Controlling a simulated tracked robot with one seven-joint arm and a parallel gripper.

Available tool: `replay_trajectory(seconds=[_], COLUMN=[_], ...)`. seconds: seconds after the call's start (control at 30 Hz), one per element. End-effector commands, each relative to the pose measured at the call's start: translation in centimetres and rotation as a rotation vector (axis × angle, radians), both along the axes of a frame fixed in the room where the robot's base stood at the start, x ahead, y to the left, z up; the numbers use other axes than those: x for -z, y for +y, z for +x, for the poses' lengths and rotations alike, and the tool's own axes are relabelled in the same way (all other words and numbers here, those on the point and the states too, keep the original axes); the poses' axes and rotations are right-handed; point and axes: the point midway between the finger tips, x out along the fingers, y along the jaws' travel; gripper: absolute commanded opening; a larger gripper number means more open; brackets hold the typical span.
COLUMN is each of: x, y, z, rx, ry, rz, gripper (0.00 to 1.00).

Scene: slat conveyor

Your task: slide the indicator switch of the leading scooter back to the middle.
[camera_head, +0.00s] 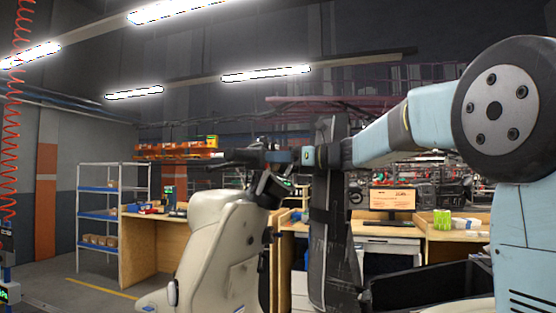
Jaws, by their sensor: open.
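A cream scooter (222,248) stands upright at centre left. Its dark handlebar area shows at the top of the body, with a dark tilted part (270,188) on its right side. My light blue arm reaches in from the right. My gripper (266,158) is at the arm's far end, level with the top of the scooter, and it is open. It overlaps the dark handlebar parts in the picture, so I cannot tell whether they touch. The indicator switch is too small or hidden to make out, and so is its position.
A dark upright padded part (332,220) stands right of the scooter. Behind are a wooden workbench (150,245), a blue-shelved rack (98,216) and a desk with a monitor (392,199). A red coiled hose (12,110) hangs at far left. Floor is open at lower left.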

Motion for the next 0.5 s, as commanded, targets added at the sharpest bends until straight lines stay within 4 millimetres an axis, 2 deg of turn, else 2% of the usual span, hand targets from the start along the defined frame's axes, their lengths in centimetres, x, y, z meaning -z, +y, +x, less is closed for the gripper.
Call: replay_trajectory(seconds=[0.17, 0.5], x=[0.0, 0.0], y=[-2.2, -8.4], z=[-0.9, -3.4], rx=[0.003, 0.004], ry=[0.0, -0.001], rz=[0.0, 0.0], gripper=[0.43, 0.43])
